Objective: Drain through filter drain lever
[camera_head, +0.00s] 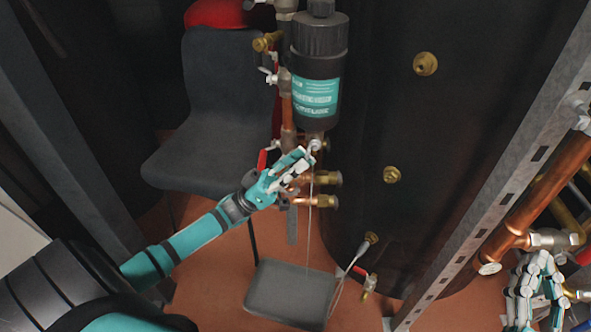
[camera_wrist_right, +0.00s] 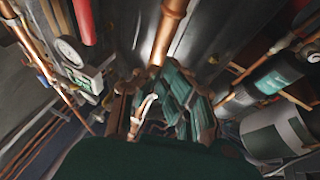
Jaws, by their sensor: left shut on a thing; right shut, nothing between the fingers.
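The filter (camera_head: 316,75) is a dark canister with a teal label, upright in front of the black tank. My left gripper (camera_head: 306,158) is shut at the small metal drain fitting (camera_head: 314,145) under the filter; its fingers hide most of the drain lever. A thin pale stream (camera_head: 309,215) runs straight down from there to a grey tray (camera_head: 262,297) on the floor. My right gripper (camera_head: 540,285) is shut and empty at the lower right, beside copper pipes. Its teal fingers also show in the right wrist view (camera_wrist_right: 172,105).
A dark grey chair (camera_head: 225,100) stands behind my left arm. Brass valves (camera_head: 330,179) project just below the filter, and a red-handled valve (camera_head: 368,284) sits right of the tray. A metal frame post (camera_head: 510,170) and copper pipe (camera_head: 545,190) stand near my right gripper.

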